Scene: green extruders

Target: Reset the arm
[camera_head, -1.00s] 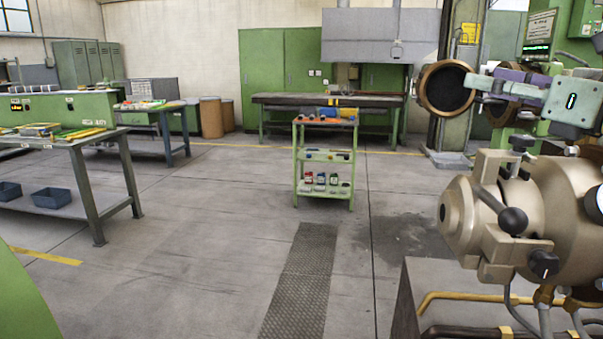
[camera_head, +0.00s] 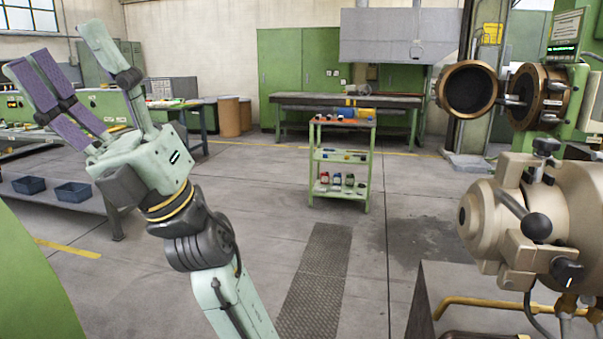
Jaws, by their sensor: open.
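My gripper (camera_head: 82,72) is raised at the left of the head view, at the end of my pale green arm, which comes up from the bottom edge. Its fingers with purple pads point up and to the left. They are spread apart, and I see nothing held between them. The gripper shows in front of the left workbench and the far lockers, clear of the machine on the right.
A beige machine head (camera_head: 530,215) and two copper-rimmed round parts (camera_head: 470,88) stand on the right. A green shelf cart (camera_head: 341,160) stands mid-floor. A workbench with blue bins (camera_head: 73,193) is at left. The central floor is open.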

